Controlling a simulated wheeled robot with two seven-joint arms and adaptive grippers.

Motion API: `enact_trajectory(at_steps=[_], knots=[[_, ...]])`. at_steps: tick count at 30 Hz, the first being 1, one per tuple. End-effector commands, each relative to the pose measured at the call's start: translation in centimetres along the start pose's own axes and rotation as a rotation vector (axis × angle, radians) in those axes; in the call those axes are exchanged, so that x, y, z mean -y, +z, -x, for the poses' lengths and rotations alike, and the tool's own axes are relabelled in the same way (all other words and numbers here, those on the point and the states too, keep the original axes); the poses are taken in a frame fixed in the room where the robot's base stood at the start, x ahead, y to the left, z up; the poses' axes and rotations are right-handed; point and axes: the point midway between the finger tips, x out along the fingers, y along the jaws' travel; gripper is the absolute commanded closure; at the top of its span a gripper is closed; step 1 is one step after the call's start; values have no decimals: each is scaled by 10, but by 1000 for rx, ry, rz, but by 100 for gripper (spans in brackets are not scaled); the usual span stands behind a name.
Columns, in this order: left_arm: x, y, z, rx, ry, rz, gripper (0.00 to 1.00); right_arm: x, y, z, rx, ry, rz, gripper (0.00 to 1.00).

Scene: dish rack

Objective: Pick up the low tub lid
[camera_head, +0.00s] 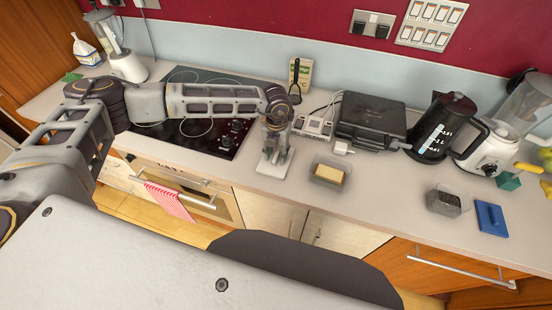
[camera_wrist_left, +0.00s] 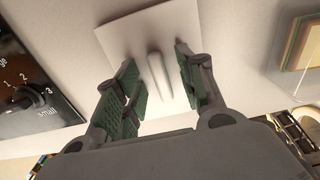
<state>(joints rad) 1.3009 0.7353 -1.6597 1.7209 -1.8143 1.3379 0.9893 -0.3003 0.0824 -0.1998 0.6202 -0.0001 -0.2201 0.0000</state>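A pale flat lid (camera_head: 282,186) with a raised ridge handle lies on the counter below my left gripper (camera_head: 274,157). In the left wrist view the lid (camera_wrist_left: 174,20) fills the upper middle, with its ridge between the two green-padded fingers of the gripper (camera_wrist_left: 158,62). The fingers are spread apart with a gap on both sides of the ridge, and I cannot tell how high they are above the lid. A low clear tub (camera_head: 328,173) with a yellow block inside stands just right of the lid. My right gripper is not in view.
A cooktop (camera_head: 200,135) lies to the left. A dark closed grill (camera_head: 371,120), sockets and cables are behind. Further right stand a black kettle (camera_head: 444,128), a blender, a dark-filled tub (camera_head: 446,201) and a blue lid (camera_head: 491,218). The counter between the two tubs is clear.

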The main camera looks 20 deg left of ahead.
Motion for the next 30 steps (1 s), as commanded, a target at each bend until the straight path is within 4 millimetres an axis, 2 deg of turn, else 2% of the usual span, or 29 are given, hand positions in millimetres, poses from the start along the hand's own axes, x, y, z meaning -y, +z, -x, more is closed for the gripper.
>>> enact_trajectory(at_steps=[4,13,25,30], knots=[[0,0,0,0,0,0,61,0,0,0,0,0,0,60],[0,0,0,0,0,0,99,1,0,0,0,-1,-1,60],[0,0,2,0,-1,0,100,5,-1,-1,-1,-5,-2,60],[0,1,12,1,-1,1,100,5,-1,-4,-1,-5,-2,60]])
